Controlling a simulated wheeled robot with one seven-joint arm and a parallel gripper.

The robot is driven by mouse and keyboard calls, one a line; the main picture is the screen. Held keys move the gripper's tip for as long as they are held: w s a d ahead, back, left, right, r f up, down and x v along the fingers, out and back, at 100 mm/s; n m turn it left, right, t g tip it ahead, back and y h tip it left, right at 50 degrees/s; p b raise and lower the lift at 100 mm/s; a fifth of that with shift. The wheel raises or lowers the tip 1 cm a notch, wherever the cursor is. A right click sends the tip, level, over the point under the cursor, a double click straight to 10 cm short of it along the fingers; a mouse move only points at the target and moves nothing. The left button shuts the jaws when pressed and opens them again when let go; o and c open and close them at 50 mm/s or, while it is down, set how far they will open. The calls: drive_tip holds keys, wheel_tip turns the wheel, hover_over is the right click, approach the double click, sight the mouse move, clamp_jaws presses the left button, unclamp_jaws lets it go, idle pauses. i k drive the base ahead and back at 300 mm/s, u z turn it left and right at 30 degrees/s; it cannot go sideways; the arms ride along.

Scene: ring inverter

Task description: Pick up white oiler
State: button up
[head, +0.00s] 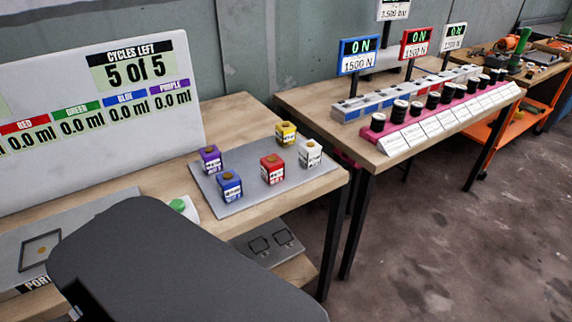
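The white oiler (310,155) is a small white block-shaped container with a brownish cap. It stands upright at the right side of a flat grey plate (303,178) on the wooden table. A red oiler (272,170) is to its left, a yellow one (286,133) behind it, and blue (229,187) and purple (209,160) ones further left. No gripper fingers show in the head view. A large dark grey part, apparently of my arm, fills the lower left foreground and hides part of the table.
A white display panel (110,95) reading "5 of 5" stands behind the plate at left. A green button (177,205) is by the plate. Floor (440,240) at right is clear.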

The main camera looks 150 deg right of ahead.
sight(310, 152)
drive_tip(key=z, duration=0.05)
drive_tip(key=i, duration=0.25)
drive_tip(key=z, duration=5.55)
drive_tip(key=i, duration=0.5)
drive_tip(key=u, duration=0.1)
drive_tip(key=k, duration=0.5)
drive_tip(key=z, duration=1.9)
drive_tip(key=i, duration=0.95)
drive_tip(key=u, duration=0.05)
